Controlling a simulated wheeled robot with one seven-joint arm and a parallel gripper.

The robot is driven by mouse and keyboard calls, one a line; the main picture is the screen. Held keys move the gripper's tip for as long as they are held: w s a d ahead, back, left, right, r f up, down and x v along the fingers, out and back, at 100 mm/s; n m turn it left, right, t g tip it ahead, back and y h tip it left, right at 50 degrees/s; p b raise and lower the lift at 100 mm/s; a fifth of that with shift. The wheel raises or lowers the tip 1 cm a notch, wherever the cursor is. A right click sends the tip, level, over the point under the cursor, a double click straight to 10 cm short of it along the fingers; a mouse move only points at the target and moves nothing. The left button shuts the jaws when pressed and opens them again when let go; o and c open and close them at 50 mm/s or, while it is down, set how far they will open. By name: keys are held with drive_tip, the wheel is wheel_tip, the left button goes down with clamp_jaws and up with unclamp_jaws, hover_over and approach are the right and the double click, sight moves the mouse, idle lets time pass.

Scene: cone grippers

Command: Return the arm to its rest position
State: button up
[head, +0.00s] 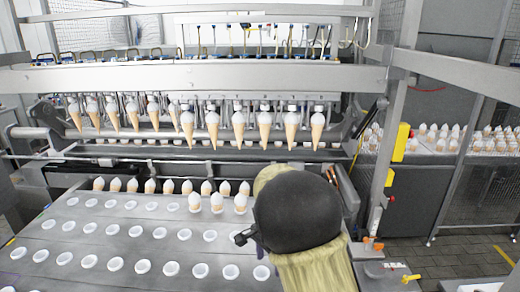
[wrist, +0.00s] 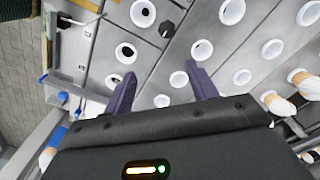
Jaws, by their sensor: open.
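My gripper shows in the wrist view (wrist: 163,85) with two dark purple fingers apart and nothing between them. It hangs over the grey holed plate (wrist: 205,62), close to some white-rimmed holes. In the head view my arm's dark rounded joint and pale yellow link stand at the lower middle right, over the plate's right edge.
The holed plate (head: 90,237) fills the lower left, with cones (head: 217,201) in its far rows. More cones (head: 238,128) hang from a metal machine beam (head: 200,78). A metal post with a yellow box (head: 401,142) stands right. Open floor (head: 465,258) lies at the lower right.

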drive_tip(key=s+d+n+t, duration=0.1)
drive_tip(key=s+d+n, duration=0.4)
drive_tip(key=s, duration=0.4)
drive_tip(key=s+d+r+n+t, duration=0.1)
drive_tip(key=s+d+n, duration=0.3)
drive_tip(key=s+d, duration=0.3)
drive_tip(key=shift+s+d+r+n, duration=0.2)
drive_tip(key=shift+s+d+n, duration=0.2)
drive_tip(key=shift+s, duration=0.65)
